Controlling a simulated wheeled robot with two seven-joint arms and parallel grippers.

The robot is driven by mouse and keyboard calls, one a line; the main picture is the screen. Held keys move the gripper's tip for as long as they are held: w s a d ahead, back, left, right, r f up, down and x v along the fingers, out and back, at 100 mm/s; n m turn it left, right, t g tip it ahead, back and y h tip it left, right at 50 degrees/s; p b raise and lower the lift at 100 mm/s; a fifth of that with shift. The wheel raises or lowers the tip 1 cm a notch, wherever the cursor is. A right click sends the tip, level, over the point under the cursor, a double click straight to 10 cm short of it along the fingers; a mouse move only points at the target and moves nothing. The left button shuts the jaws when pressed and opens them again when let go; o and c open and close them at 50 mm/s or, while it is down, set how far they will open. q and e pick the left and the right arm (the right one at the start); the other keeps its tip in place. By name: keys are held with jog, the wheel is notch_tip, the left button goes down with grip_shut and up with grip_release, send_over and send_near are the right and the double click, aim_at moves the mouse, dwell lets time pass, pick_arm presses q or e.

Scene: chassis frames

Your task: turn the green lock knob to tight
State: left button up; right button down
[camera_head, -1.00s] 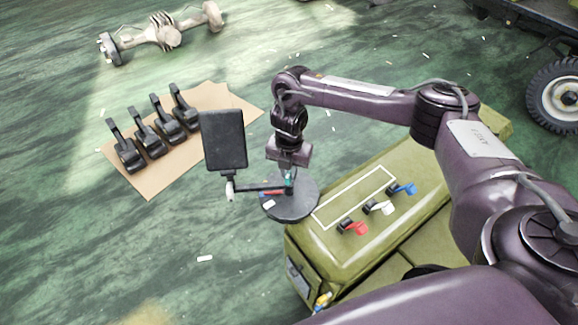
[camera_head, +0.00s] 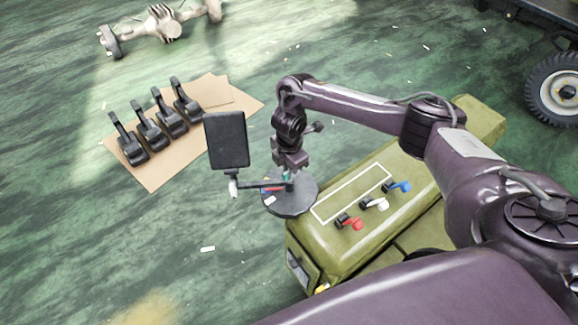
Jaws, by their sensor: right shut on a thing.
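The green lock knob (camera_head: 286,176) is a small teal-green piece on top of the round dark stand (camera_head: 291,203), where a dark horizontal arm (camera_head: 258,185) meets the post. That arm carries an upright black rectangular panel (camera_head: 227,140) at its left end. My right gripper (camera_head: 288,170) points down over the post and is shut on the green knob, hiding most of it. Which way the knob is turned cannot be told. My left gripper is not in view.
The stand sits at the end of an olive-green case (camera_head: 330,250) with red (camera_head: 350,222), white (camera_head: 376,203) and blue (camera_head: 398,187) levers. Several black pedals (camera_head: 150,132) lie on cardboard (camera_head: 155,182) at left. An axle (camera_head: 165,25) and a wheel (camera_head: 560,92) are farther off.

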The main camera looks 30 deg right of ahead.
jog(key=shift+w+d+r, duration=0.1)
dwell(0.3)
jog(key=c, duration=1.4)
grip_release()
jog(key=shift+r, duration=0.15)
notch_tip(320, 180, up, 2)
jog(key=shift+r+b, duration=0.15)
jog(key=shift+b, duration=0.25)
notch_tip(320, 180, up, 5)
jog(key=shift+r+p, duration=0.1)
jog(key=shift+p, duration=0.85)
